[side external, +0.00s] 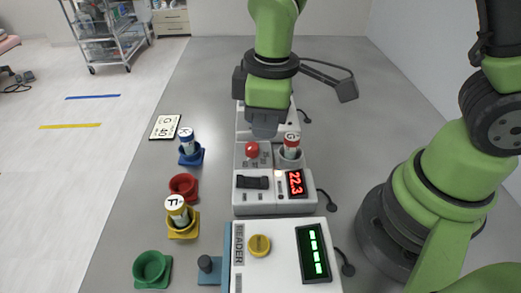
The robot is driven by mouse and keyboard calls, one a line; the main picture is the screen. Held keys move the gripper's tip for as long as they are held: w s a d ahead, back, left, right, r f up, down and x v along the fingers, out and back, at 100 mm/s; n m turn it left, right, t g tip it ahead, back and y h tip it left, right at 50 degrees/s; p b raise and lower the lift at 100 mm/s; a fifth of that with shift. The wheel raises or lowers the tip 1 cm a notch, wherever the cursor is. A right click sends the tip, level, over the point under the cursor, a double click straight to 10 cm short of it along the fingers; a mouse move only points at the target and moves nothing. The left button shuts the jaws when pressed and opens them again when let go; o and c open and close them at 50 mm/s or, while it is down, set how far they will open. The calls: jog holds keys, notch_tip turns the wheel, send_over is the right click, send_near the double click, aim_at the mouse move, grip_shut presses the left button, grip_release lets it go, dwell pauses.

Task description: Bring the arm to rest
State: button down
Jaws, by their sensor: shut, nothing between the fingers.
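My gripper (265,127) hangs from the green and dark arm near the middle of the side external view. It points down and looks shut, with nothing seen between its fingers. It appears in front of or above a white device (275,200) with a red knob (252,149) and a red display reading 22.3 (296,183). I cannot tell its exact height over the device. A vial with a red band (291,145) stands in a holder on that device, just right of the gripper.
A blue cup (191,156) holds a vial; a yellow cup (184,229) holds a vial marked F. A red cup (184,184) and green cup (152,268) look empty. A card (165,127) lies at left. A reader (285,270) stands in front. The back table is clear.

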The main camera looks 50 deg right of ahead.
jog(key=s+d+r+m+t, duration=0.3)
jog(key=s+r+m, duration=0.2)
jog(key=r, duration=0.3)
jog(key=s+d+r+m+t+y, duration=0.1)
jog(key=s+d+r+m+t, duration=0.2)
jog(key=r, duration=0.5)
jog(key=s+d+m, duration=0.1)
jog(key=s+m, duration=0.1)
jog(key=m, duration=0.1)
jog(key=shift+s+d+m+t+y, duration=0.15)
jog(key=shift+s+m+t+y, duration=0.15)
jog(key=shift+s+m, duration=0.1)
